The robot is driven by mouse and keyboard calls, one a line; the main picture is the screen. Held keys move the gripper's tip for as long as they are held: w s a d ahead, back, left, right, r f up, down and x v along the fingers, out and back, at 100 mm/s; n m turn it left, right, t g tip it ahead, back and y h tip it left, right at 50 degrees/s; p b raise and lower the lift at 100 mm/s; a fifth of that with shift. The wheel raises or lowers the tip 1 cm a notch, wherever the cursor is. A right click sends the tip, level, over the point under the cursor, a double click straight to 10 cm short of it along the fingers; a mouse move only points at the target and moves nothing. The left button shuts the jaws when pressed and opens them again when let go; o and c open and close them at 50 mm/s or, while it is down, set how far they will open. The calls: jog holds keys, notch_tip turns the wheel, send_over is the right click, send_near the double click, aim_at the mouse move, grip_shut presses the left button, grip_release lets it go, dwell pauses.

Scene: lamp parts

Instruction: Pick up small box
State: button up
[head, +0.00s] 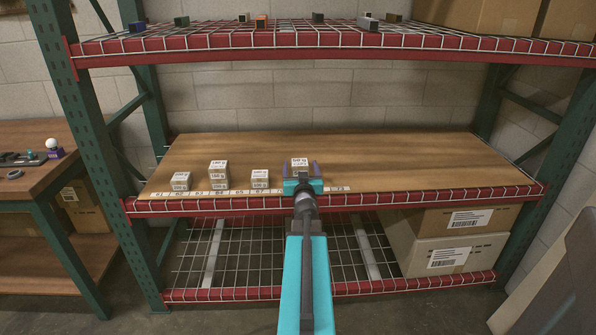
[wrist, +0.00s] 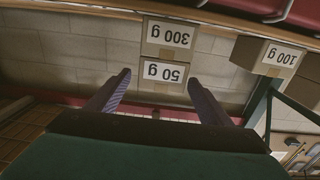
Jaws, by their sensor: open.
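Small cardboard boxes with white weight labels stand along the front of the wooden shelf (head: 400,165). One small box (head: 299,163) shows between the fingers of my gripper (head: 301,169), which is open at the shelf's front. In the wrist view, my gripper (wrist: 158,82) has its fingers apart, with a box labelled 50 g (wrist: 163,85) between the tips. A box labelled 300 g (wrist: 168,50) adjoins it, and a box labelled 100 g (wrist: 268,68) stands to the right. No grip is seen. My gripper hides the lower part of the nearest box in the head view.
A strip of numbers runs along the shelf's front edge. The upper wire shelf (head: 330,40) hangs above. The shelf's right side is clear.

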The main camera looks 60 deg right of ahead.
aim_at(300, 162)
jog(key=shift+x, duration=1.35)
jog(key=c, duration=1.2)
jog(key=shift+r+p, duration=0.7)
jog(key=shift+r, duration=0.45)
jog(key=shift+r+p, duration=0.6)
jog(key=shift+r, duration=0.3)
jog(key=p+v, duration=0.2)
jog(key=v, duration=0.3)
jog(key=shift+s+a+r, duration=0.1)
jog(key=shift+s+a, duration=0.05)
jog(key=shift+a, duration=0.1)
